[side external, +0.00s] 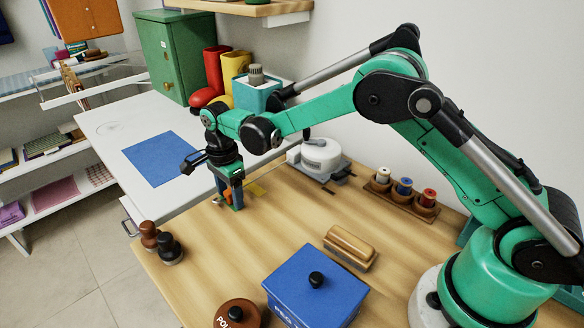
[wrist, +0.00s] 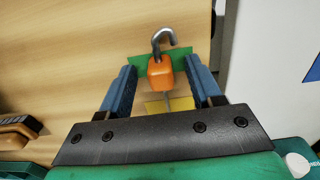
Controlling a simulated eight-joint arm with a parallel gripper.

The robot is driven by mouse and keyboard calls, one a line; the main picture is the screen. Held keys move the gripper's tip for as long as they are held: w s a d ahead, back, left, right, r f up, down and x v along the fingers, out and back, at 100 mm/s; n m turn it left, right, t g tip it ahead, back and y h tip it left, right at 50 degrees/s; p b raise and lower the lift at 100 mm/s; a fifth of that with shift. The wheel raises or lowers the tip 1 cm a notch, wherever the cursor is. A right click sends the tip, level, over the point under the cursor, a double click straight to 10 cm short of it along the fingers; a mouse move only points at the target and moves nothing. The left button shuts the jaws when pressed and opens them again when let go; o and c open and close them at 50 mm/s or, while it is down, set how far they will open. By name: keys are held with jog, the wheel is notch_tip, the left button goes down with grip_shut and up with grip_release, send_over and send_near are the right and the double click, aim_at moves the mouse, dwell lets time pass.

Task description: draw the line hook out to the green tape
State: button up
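The line hook, an orange block (wrist: 160,72) with a bent grey metal hook (wrist: 163,39), shows between the fingers in the wrist view. A thin grey line runs from its near end. In the side view only a bit of its orange (side external: 228,195) shows beside the fingers. The green tape (wrist: 181,61) lies under or just behind the block in the wrist view, partly covered by it. My gripper (side external: 233,198) points down at the wooden table. In the wrist view its blue fingers (wrist: 160,66) are apart, with a visible gap on each side of the block.
A yellow tape (side external: 257,188) lies near the gripper, toward the white round housing (side external: 320,154). A spool rack (side external: 401,194), a wooden-backed brush (side external: 349,247), a blue box (side external: 315,290) and two stamps (side external: 168,248) stand on the table. The wood between gripper and blue box is clear.

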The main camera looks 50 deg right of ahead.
jog(key=shift+r, duration=2.8)
jog(key=shift+r, duration=0.15)
jog(key=s+d+r+n+t, duration=0.55)
jog(key=s+r+n, duration=0.45)
jog(key=s+n, duration=0.2)
jog(key=s+d+f+n+t, duration=0.1)
jog(key=s+f+n, duration=0.1)
jog(key=s+n, duration=0.3)
jog(key=shift+s+d+f+n+t, duration=0.25)
jog(key=shift+d+n+t, duration=0.1)
jog(key=shift+n, duration=0.15)
